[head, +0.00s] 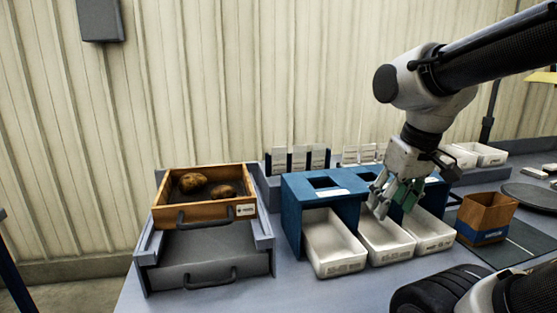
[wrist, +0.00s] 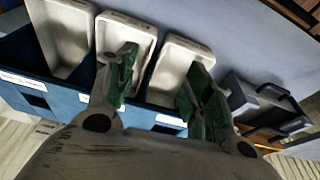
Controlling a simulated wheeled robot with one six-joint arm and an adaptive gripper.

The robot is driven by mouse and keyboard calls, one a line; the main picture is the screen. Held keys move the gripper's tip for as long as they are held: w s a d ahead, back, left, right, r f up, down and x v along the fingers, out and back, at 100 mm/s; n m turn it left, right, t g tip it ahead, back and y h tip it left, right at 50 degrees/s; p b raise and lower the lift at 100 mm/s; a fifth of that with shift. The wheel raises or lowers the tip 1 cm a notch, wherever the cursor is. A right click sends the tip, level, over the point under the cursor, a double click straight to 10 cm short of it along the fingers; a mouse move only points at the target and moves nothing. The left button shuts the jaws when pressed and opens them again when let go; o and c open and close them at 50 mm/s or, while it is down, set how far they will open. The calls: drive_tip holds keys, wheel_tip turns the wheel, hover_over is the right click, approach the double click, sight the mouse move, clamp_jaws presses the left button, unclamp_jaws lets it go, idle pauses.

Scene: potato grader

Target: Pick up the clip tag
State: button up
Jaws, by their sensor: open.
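My gripper (head: 388,200) is open and empty. It hangs over the middle white bin (head: 385,243) in front of the blue bin housing (head: 295,222). In the wrist view the two green-padded fingers of my gripper (wrist: 160,72) stand wide apart, with white bins beyond them. I cannot pick out the clip tag for certain. Several white cards (head: 299,159) stand upright in a grey rack behind the housing, too small to read. Nothing is between the fingers.
A wooden drawer (head: 204,210) with two potatoes (head: 194,182) sits on a grey drawer unit (head: 208,262) at left. A cardboard box (head: 486,217) stands right of the bins. White trays (head: 486,154) are at the back right. The table front left of the bins is clear.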

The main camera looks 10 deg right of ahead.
drive_tip(key=shift+n+g, duration=0.5)
drive_tip(key=shift+n, duration=0.1)
drive_tip(key=w+a, duration=0.1)
drive_tip(key=w, duration=0.3)
drive_tip(key=w+a, duration=0.1)
drive_tip(key=w, duration=0.3)
drive_tip(key=w+a+r, duration=0.1)
drive_tip(key=w+a, duration=0.1)
drive_tip(key=w, duration=0.2)
drive_tip(key=shift+w+a+r, duration=0.1)
drive_tip(key=w+a+r+m+t, duration=0.1)
drive_tip(key=w+a+r, duration=0.15)
drive_tip(key=w, duration=0.55)
drive_tip(key=w+a+r+t, duration=0.15)
drive_tip(key=w+a, duration=0.25)
drive_tip(key=w, duration=0.4)
drive_tip(key=w+a+r+m, duration=0.1)
drive_tip(key=w+a+r, duration=0.2)
drive_tip(key=w, duration=0.6)
hover_over(279, 160)
wheel_tip(279, 160, down, 8)
drive_tip(key=shift+s+r, duration=0.15)
drive_tip(key=shift+s, duration=0.05)
drive_tip(key=c, duration=0.4)
